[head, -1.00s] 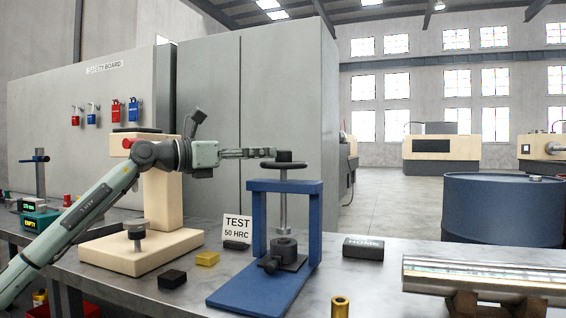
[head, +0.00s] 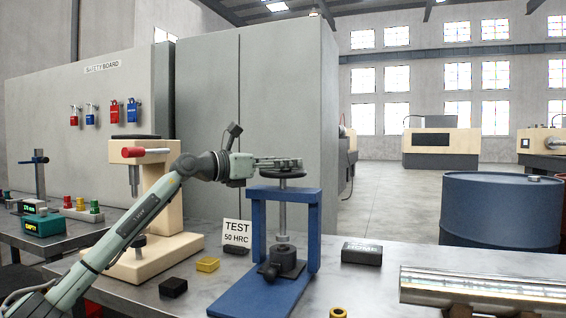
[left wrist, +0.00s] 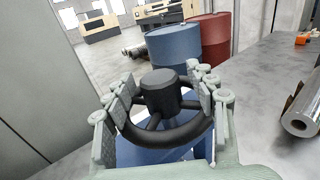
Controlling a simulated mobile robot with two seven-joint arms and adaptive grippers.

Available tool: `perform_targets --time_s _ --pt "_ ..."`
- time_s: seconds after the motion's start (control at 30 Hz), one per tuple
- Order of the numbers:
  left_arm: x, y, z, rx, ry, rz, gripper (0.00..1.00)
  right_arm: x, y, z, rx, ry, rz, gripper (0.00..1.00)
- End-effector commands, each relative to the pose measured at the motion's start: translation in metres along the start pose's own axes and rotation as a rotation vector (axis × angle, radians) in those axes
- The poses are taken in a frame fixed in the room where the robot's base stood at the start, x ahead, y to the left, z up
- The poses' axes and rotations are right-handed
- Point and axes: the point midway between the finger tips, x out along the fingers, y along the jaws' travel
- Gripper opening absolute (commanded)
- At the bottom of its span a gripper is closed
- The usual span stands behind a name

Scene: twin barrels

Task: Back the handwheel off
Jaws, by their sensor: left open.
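The black handwheel (head: 283,173) sits on top of a screw in a blue press frame (head: 312,230) on the bench. In the left wrist view the handwheel (left wrist: 158,126) shows a round rim, spokes and a thick central hub. My left gripper (head: 285,163) is at the handwheel, over its top in the head view. In the left wrist view my left gripper (left wrist: 160,95) is open, with fingers on both sides of the hub and rim. Whether the fingers touch the rim I cannot tell. My right gripper is not in view.
A cream hardness tester (head: 160,185) with a red handle stands left of the press. A yellow block (head: 207,264), black block (head: 173,287), test sign (head: 237,232) and dark box (head: 362,253) lie around it. A metal cylinder (head: 480,287) lies at the right.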

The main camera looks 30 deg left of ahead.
Motion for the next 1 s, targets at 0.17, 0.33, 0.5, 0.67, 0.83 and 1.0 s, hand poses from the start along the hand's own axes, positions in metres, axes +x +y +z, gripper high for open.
perform_targets --time_s 0.17,0.33,0.5,0.67,0.83,1.0 --pt "0.0 0.0 0.0 -0.001 0.0 0.0 0.41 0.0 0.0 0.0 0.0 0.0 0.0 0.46" --pt "0.0 0.0 0.0 -0.001 0.0 0.0 0.2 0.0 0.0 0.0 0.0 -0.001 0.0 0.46" --pt "0.0 0.0 0.0 -0.001 0.0 0.0 0.05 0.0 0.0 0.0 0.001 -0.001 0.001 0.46" --pt "0.0 0.001 0.0 0.0 0.004 0.016 0.05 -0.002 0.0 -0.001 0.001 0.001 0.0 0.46" --pt "0.0 0.002 -0.001 -0.001 0.014 0.076 0.05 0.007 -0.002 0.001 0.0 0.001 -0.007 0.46" --pt "0.001 -0.002 -0.004 0.006 0.011 0.166 0.05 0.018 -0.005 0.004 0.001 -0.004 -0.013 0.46"
